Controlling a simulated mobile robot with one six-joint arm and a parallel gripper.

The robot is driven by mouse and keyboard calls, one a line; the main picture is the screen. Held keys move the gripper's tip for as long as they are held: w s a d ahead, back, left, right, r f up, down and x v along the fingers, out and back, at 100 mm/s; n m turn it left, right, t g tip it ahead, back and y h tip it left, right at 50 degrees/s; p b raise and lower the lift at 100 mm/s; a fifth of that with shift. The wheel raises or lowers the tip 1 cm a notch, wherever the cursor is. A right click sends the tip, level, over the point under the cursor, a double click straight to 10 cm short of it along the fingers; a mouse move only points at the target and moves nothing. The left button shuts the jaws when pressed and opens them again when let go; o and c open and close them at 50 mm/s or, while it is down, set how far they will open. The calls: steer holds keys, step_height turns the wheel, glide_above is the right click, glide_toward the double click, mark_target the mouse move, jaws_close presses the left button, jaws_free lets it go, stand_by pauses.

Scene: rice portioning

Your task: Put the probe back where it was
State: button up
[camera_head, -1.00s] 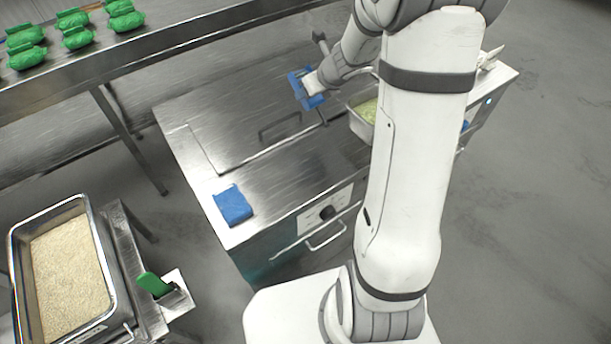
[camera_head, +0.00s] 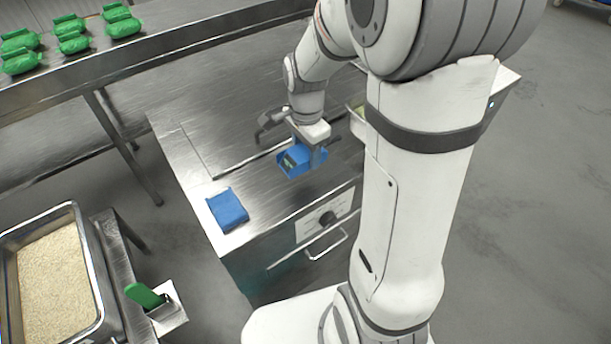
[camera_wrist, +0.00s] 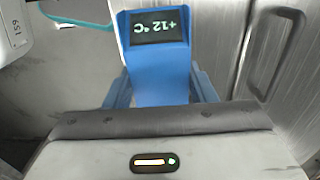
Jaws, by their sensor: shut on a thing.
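The probe (camera_head: 291,161) is a blue body with a dark display. It also shows in the wrist view (camera_wrist: 157,68), where the display shows a lit reading that looks like +12 °C, upside down. My gripper (camera_head: 309,153) is shut on the probe and holds it over the front part of the steel counter. In the wrist view, my gripper (camera_wrist: 160,92) closes on the probe's lower body from both sides. The probe's tip is hidden. A blue block-like piece (camera_head: 228,208), perhaps the probe's holder, lies on the counter to the left of the gripper.
The steel counter (camera_head: 190,165) is clear around the blue piece. A steel container (camera_head: 357,107) stands mostly hidden behind my arm. A rice tray (camera_head: 97,285) and a green-handled tool (camera_head: 145,295) are at lower left. Green packs (camera_head: 72,42) lie on the back table.

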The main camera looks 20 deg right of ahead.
mark_target(306, 149)
step_height(306, 149, down, 8)
steer(key=shift+r, duration=0.2)
steer(key=o, duration=1)
steer(key=shift+c, duration=0.2)
steer(key=shift+r, duration=0.1)
step_height(306, 149, up, 12)
steer(key=shift+f, duration=0.15)
steer(key=s+r+n+t, duration=0.1)
steer(key=s+r+n, duration=0.2)
steer(key=s+n, duration=0.4)
steer(key=s+r+n+t, duration=0.2)
steer(key=s+r+n, duration=0.1)
steer(key=s+n, duration=0.4)
steer(key=shift+s+a, duration=0.2)
steer(key=shift+a, duration=0.1)
